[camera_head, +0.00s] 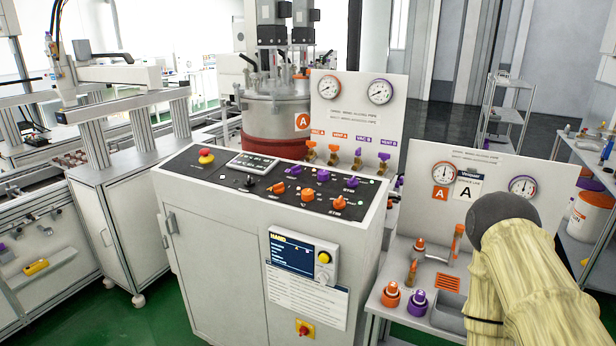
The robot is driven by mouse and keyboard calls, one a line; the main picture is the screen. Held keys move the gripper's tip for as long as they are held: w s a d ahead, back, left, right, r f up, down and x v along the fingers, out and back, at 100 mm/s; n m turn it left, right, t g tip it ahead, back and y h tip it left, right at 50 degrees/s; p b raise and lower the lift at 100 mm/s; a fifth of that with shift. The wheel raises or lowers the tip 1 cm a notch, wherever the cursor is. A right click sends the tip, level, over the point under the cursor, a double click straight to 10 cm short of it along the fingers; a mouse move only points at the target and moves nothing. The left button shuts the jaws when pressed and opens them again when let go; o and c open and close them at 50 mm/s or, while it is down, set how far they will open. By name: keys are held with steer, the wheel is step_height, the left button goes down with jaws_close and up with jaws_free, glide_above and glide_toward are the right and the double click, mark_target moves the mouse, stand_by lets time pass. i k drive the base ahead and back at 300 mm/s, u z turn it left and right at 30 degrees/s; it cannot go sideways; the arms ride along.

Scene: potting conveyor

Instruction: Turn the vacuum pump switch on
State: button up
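A grey control cabinet (215,235) stands in the middle with a sloped black panel (225,185) on top. The panel carries several rotary switches: a black knob (249,181), an orange knob (278,188), a second orange knob (307,194), a third orange knob (339,202), a purple knob (323,175) and another purple knob (352,182). Their labels are too small to read, so I cannot tell which is the vacuum pump switch or its position. My arm, in a pale yellow cover, is at the lower right, apart from the panel. My gripper is not visible.
A red emergency button (206,155) sits on the panel's left. Behind stand a gauge board (345,112) with valves and a steel vessel (275,108). A bench (385,312) with orange and purple fittings lies beside my arm. Green floor (140,318) is free at lower left.

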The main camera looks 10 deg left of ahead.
mark_target(249, 182)
steer(key=u, duration=2.45)
steer(key=i, duration=1.95)
steer(key=z, duration=2.45)
steer(key=i, duration=0.15)
steer(key=z, duration=0.05)
